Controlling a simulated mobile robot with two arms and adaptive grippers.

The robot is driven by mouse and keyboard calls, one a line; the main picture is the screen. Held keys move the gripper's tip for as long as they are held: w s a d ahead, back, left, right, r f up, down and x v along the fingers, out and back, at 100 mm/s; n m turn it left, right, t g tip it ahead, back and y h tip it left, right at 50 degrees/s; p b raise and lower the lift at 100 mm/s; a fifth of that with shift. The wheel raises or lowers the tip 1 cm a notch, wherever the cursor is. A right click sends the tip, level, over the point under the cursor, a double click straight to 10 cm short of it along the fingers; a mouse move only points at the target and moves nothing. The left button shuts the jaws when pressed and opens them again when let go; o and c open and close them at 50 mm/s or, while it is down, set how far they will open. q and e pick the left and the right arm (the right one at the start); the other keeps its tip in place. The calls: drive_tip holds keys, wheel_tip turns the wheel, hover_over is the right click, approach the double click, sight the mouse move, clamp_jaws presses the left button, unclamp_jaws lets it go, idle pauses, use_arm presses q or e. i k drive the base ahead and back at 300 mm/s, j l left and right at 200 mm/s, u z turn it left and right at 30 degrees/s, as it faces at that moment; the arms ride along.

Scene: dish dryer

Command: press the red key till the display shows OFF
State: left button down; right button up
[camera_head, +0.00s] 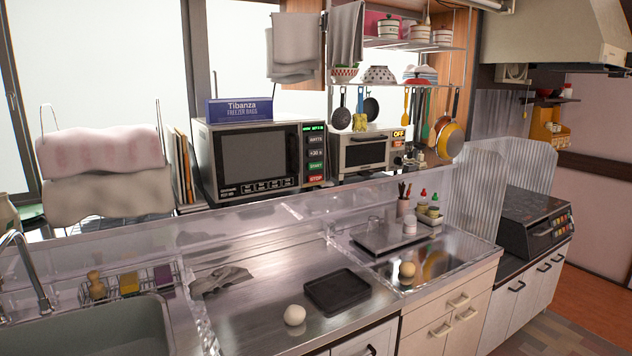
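A microwave (247,158) stands on the ledge behind the counter. On its right-hand panel, a red STOP key (323,178) sits at the bottom, below a green START key (316,166). A small display with green characters (314,128) is at the top of that panel; its text is too small to read surely. To its right stands a small oven (364,152), whose yellow-lit display (398,133) reads OFF. Small keys below that display are hard to make out. Neither of my grippers is in view.
A blue freezer-bag box (240,110) lies on the microwave. On the steel counter are a black tray (337,291) and a white ball-like thing (295,315). A sink (95,335) and faucet (30,270) are at left. Pans (450,140) hang at right.

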sight(313, 178)
drive_tip(key=i+l, duration=0.25)
drive_tip(key=i, duration=0.2)
drive_tip(key=i+l+z, duration=0.1)
drive_tip(key=i, duration=0.35)
drive_tip(key=i+l, duration=0.3)
drive_tip(key=i, duration=0.15)
